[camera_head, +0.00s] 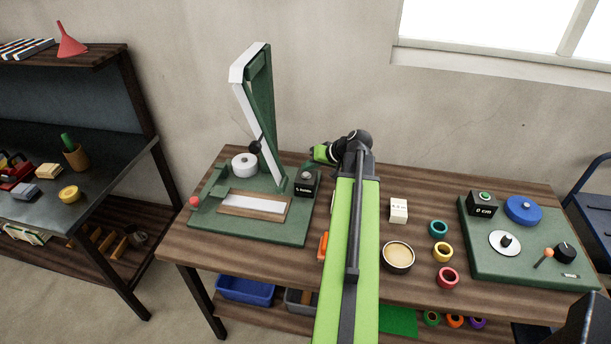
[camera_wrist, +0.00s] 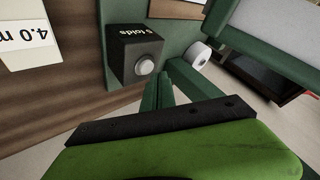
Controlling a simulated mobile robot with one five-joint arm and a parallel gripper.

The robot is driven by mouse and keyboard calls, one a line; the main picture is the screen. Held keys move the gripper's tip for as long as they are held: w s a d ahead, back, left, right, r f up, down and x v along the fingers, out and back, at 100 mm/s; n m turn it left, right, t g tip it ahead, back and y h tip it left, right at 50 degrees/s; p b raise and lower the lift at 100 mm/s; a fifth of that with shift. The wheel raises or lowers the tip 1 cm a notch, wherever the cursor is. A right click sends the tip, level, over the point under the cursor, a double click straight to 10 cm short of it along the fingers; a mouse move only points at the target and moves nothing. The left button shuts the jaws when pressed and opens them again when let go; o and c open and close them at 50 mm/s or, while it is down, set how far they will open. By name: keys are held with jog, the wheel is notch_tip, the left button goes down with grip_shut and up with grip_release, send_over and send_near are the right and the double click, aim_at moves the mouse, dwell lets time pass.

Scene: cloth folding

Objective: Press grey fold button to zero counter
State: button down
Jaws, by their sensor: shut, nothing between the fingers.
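The black counter box (camera_head: 306,184) stands at the right rear of the green folding device's base (camera_head: 265,230). In the wrist view, the box (camera_wrist: 128,50) carries white lettering with "folds", seen turned over. Its round grey fold button (camera_wrist: 145,67) sticks out from one face. My gripper (camera_wrist: 168,82) is shut and empty, with its green fingertips just beside the button. A small gap seems to show between them; contact cannot be told. In the head view, my gripper is small and partly hidden by my wrist, close to the box.
The device's tall hinged arm (camera_head: 260,110) stands raised beside the box, with a white roll (camera_head: 244,164) behind. A white block (camera_head: 398,210), a bowl (camera_head: 397,256) and coloured rings (camera_head: 442,252) lie to the right. Another green board (camera_head: 480,265) carries a cm display.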

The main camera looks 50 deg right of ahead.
aim_at(308, 175)
jog(key=shift+w+f, duration=0.1)
jog(key=shift+f, duration=0.25)
jog(key=shift+f+b, duration=0.45)
jog(key=shift+b, duration=0.25)
jog(key=shift+r, duration=0.1)
dwell(0.4)
jog(key=shift+r+p, duration=0.8)
jog(key=shift+p, duration=0.1)
jog(key=shift+r, duration=0.1)
notch_tip(308, 175, up, 5)
jog(key=p, duration=0.5)
dwell(0.4)
